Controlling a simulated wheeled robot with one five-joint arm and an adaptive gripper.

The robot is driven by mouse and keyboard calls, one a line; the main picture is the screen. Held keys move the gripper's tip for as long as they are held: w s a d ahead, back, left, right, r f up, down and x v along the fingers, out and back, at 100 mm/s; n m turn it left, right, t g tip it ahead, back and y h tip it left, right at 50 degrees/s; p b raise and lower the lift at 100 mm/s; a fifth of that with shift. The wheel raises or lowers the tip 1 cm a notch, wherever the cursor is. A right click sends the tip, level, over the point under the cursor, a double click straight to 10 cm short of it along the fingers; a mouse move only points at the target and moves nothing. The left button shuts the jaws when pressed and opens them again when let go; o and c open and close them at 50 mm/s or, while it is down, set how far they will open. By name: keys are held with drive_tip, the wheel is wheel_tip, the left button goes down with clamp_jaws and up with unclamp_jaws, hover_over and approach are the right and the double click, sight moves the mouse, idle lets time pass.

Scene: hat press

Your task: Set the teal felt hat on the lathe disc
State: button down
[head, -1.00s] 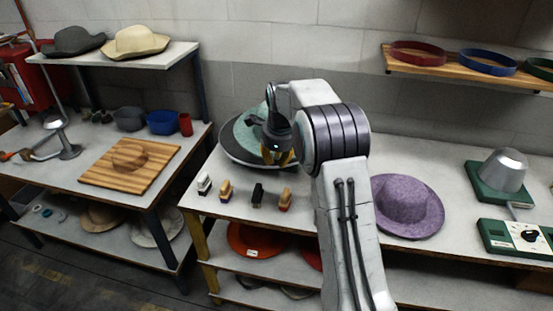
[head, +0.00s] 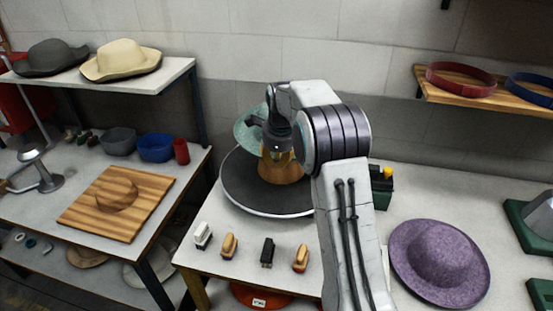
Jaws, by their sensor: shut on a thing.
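The teal felt hat (head: 246,133) is in the head view at centre, partly hidden behind my gripper (head: 268,132). My gripper is shut on the hat and holds it above the far part of the lathe disc. The lathe disc (head: 240,188) is a wide dark round plate with a pale rim on the middle table. A brown wooden form (head: 280,172) shows over the disc, below my gripper. The hat appears apart from the disc, with its brim tilted. My gripper and arm hide the hat's right side and part of the disc's right side.
Several small brushes (head: 229,246) stand along the table's front edge. A purple hat (head: 437,262) lies on the right. A wooden board (head: 117,203) lies on the left table. A dark green container (head: 382,184) stands behind my arm. A shelf with rings (head: 461,79) is at upper right.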

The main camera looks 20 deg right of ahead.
sight(276, 198)
drive_tip(key=shift+w+f, duration=0.15)
drive_tip(key=shift+w, duration=0.2)
wheel_tip(276, 198, down, 13)
drive_tip(key=b, duration=1)
drive_tip(key=shift+b, duration=0.4)
drive_tip(key=shift+f+b, duration=0.55)
drive_tip(key=shift+f, duration=0.2)
drive_tip(key=c, duration=1.2)
unclamp_jaws()
drive_tip(key=shift+s, duration=0.1)
